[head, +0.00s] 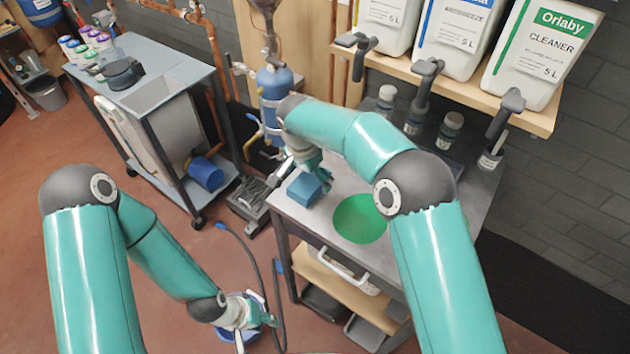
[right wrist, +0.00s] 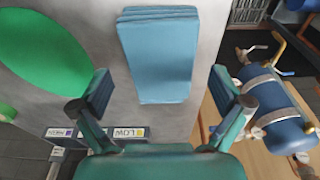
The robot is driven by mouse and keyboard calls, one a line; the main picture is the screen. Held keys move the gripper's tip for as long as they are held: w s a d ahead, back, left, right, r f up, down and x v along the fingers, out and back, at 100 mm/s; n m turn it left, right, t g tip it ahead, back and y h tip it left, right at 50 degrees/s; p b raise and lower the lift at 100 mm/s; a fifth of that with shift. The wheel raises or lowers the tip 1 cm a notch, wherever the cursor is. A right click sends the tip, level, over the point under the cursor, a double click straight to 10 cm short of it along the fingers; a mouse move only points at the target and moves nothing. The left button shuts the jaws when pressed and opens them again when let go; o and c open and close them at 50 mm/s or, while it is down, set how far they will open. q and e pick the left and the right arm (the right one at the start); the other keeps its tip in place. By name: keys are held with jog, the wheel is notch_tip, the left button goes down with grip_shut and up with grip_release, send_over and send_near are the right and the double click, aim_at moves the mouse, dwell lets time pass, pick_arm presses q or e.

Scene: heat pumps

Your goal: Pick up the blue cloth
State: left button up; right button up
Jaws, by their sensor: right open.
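The blue cloth (head: 304,190) is a folded block lying at the left edge of the grey bench top (head: 330,222). In the right wrist view the cloth (right wrist: 157,55) shows as a layered blue rectangle between and ahead of my open fingers. My right gripper (head: 312,164) is just above the cloth in the head view; its fingers (right wrist: 160,92) are apart, one on each side, with nothing between them gripped. My left gripper (head: 262,318) hangs low beside the bench, over a blue item on the floor; its fingers are too small to read.
A green disc (head: 360,218) lies right of the cloth. A blue cylinder (head: 275,90) stands behind; it is close on the right in the wrist view (right wrist: 280,110). Small bottles (head: 449,130) and a shelf of cleaner canisters (head: 540,50) are behind. A grey trolley (head: 150,85) stands left.

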jog(key=shift+w+d+f, duration=0.1)
jog(key=shift+f, duration=0.75)
jog(key=shift+c, duration=0.3)
jog(key=c, duration=1.2)
jog(key=shift+o, duration=0.2)
jog(key=shift+r, duration=0.1)
notch_tip(320, 180, up, 9)
jog(key=shift+r+b, duration=0.1)
jog(key=shift+b, duration=0.45)
notch_tip(320, 180, up, 11)
jog(key=p, duration=0.2)
send_over(309, 180)
jog(key=shift+f, duration=0.2)
